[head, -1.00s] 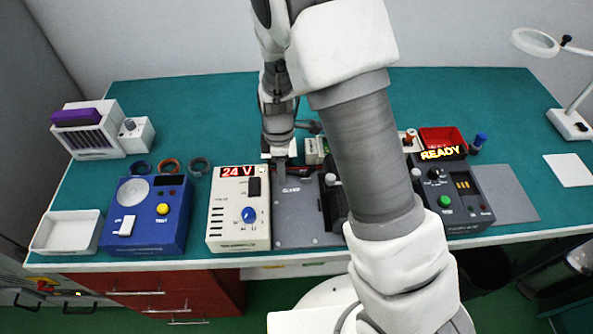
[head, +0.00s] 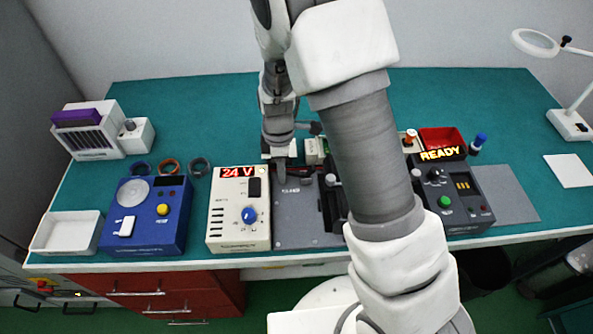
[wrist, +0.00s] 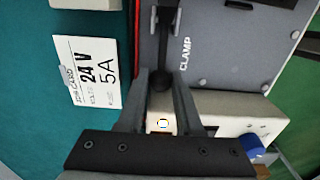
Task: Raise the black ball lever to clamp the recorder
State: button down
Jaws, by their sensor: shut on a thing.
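The black ball lever (wrist: 159,78) shows in the wrist view, its ball between my fingertips and its dark arm running up the picture. My gripper (wrist: 161,82) is shut on the ball. The lever sits on a grey plate (wrist: 218,62) marked CLAMP. In the head view my gripper (head: 281,174) is at the back left of this plate (head: 295,225), and the ball is hard to make out. A black body (head: 331,208) on the plate's right is partly hidden by my arm; I cannot tell whether it is the recorder.
A cream 24 V supply (head: 238,215) with a blue knob stands just left of the plate. A blue tester (head: 147,220) and white tray (head: 68,232) are farther left. A READY unit (head: 452,200) is at right. A white 24 V 5A card (wrist: 88,72) lies beside the plate.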

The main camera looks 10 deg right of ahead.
aim_at(301, 175)
jog(key=shift+r, duration=0.15)
dwell(0.5)
jog(key=shift+d+r, duration=0.35)
jog(key=shift+r, duration=0.2)
jog(key=shift+d+r+p, duration=0.25)
jog(key=shift+p, duration=0.1)
jog(key=shift+d+r, duration=0.7)
jog(key=shift+d, duration=0.25)
jog(key=shift+d+r, duration=0.1)
jog(key=shift+s+d+r, duration=0.1)
jog(key=shift+d+r, duration=0.2)
jog(key=shift+d, duration=0.55)
jog(key=shift+d+r, duration=0.1)
jog(key=shift+d, duration=0.45)
